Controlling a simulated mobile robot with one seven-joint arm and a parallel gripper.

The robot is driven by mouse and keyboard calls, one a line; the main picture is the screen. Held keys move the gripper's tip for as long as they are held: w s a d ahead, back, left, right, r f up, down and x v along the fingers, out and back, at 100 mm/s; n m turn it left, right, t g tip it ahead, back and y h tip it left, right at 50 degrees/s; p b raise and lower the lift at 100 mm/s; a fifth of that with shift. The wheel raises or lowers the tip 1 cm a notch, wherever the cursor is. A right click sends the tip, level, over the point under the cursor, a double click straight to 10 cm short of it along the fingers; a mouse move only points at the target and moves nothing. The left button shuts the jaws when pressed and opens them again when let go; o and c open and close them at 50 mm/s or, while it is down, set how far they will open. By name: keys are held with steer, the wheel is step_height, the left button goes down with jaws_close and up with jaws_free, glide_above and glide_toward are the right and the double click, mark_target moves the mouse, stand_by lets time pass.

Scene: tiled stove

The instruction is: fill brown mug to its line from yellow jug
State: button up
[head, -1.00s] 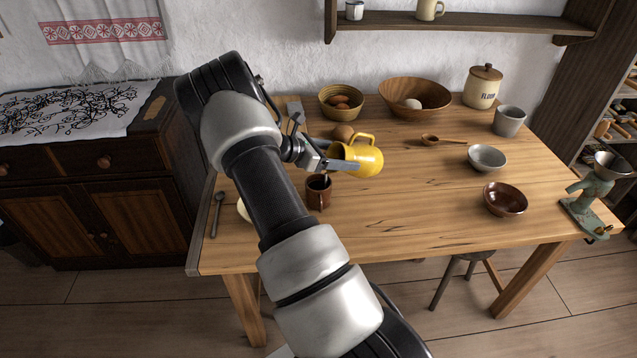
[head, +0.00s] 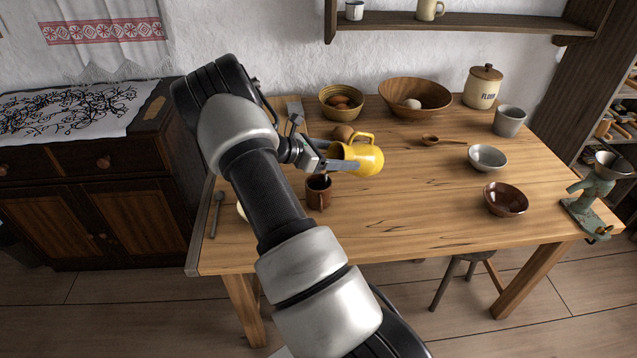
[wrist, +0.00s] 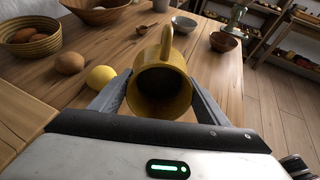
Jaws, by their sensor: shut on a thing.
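The yellow jug (head: 366,159) is held above the table, tilted with its mouth towards the left and its handle uppermost. The brown mug (head: 319,194) stands upright on the table, just below and left of the jug's mouth. The mug's inside looks dark; its line and level cannot be made out, nor whether liquid is falling. My gripper (head: 342,164) is shut on the jug. In the wrist view the fingers lie on both sides of the jug (wrist: 161,92), whose open mouth faces the camera with a dark inside. The mug does not show there.
A brown egg-shaped item (head: 342,132) and a yellow lemon-like fruit (wrist: 101,77) lie near the jug. Bowls (head: 415,97), a wooden spoon (head: 445,141), a grey cup (head: 509,121) and a flour jar (head: 482,88) stand farther back or right. The front middle of the table (head: 410,215) is clear.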

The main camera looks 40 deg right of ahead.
steer(key=shift+w+a+r+h+b, duration=0.1)
steer(key=shift+a+r+h+b, duration=0.15)
steer(key=shift+h+b, duration=0.4)
stand_by(2.4)
steer(key=shift+a+r+h+b, duration=0.15)
steer(key=shift+a+h+b, duration=0.1)
steer(key=shift+b, duration=0.05)
stand_by(1.2)
